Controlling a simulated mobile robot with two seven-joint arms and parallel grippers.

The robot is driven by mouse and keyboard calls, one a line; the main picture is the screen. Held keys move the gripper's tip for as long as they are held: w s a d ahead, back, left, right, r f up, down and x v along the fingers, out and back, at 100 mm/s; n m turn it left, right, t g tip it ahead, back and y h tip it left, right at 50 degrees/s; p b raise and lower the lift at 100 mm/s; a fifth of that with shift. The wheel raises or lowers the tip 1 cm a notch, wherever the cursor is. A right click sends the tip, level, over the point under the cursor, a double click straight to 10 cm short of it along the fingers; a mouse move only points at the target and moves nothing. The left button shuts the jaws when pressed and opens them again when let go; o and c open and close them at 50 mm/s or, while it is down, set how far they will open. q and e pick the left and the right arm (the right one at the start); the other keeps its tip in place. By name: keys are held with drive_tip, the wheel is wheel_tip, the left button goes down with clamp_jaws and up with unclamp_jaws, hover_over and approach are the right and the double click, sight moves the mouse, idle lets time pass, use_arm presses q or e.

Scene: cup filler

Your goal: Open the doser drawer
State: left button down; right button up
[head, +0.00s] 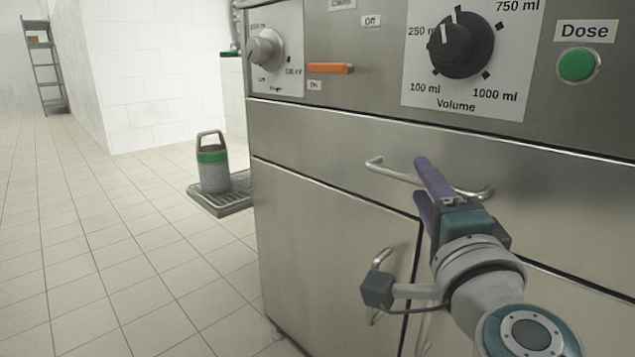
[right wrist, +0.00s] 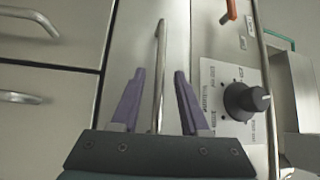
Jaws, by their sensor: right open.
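The doser drawer (head: 310,138) is the wide steel front below the control panel; its front looks flush with the cabinet, so it appears shut. Its metal bar handle (head: 392,176) runs along the front. My right gripper (head: 421,178) is at the middle of this handle, with its purple fingers open, one above and one below the bar. In the right wrist view the handle (right wrist: 161,34) passes between the two open fingers (right wrist: 159,72), with a gap on each side. I cannot tell whether a fingertip touches the drawer front. My left gripper is not in view.
The volume knob (head: 460,46), green dose button (head: 577,65) and orange lever (head: 330,68) are above the drawer. A cabinet door (head: 330,235) with its own handle is below. A grey and green canister (head: 213,170) stands on a floor grate. The tiled floor at left is clear.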

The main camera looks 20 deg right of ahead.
drive_tip(key=shift+x, duration=1.05)
drive_tip(key=shift+c, duration=0.3)
clamp_jaws()
idle(0.3)
